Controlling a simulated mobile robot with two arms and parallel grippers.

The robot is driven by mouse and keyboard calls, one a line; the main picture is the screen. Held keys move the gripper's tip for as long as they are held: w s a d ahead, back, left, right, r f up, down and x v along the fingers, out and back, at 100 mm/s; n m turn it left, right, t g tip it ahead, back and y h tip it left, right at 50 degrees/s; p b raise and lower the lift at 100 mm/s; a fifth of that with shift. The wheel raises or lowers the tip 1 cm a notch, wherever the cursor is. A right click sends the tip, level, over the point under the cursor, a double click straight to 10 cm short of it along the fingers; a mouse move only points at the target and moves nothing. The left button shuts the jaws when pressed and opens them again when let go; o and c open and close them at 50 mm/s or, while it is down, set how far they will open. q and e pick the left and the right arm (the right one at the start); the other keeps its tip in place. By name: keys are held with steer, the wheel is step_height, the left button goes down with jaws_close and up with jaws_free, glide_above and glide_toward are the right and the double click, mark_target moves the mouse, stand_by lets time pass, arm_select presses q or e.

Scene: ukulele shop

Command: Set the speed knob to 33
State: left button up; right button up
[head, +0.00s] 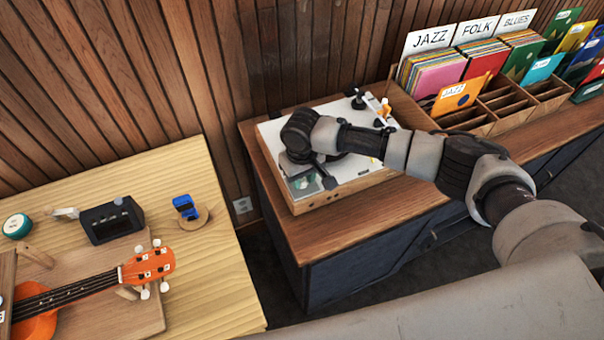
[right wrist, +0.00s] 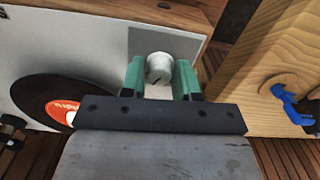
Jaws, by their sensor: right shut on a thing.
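In the right wrist view, the small pale speed knob (right wrist: 159,67) stands on a grey square panel (right wrist: 190,45) at the turntable's corner. My right gripper (right wrist: 159,75) is shut on the knob, with a green fingertip on each side. A small dark mark shows on the knob; I cannot read any speed numbers. In the head view my arm hides the knob. My left gripper is not in view.
A black record with a red label (right wrist: 62,108) lies on the turntable beside the gripper. Record crates (head: 480,124) stand on the cabinet to the right. A pale workbench (head: 205,240) with an orange ukulele (head: 150,264) is at the left, across a gap.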

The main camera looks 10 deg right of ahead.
steer(key=n+p, duration=0.1)
steer(key=n, duration=0.1)
steer(key=shift+r+n, duration=0.15)
steer(key=shift+n, duration=0.15)
steer(key=n+p, duration=0.1)
steer(key=n, duration=0.2)
steer(key=shift+n+p, duration=0.3)
steer(key=shift+p, duration=0.1)
steer(key=n, duration=0.3)
steer(key=shift+p, duration=0.35)
steer(key=shift+n, duration=1.6)
steer(key=o, duration=0.9)
step_height(320, 180, up, 11)
steer(key=b, duration=0.1)
steer(key=shift+f, duration=0.2)
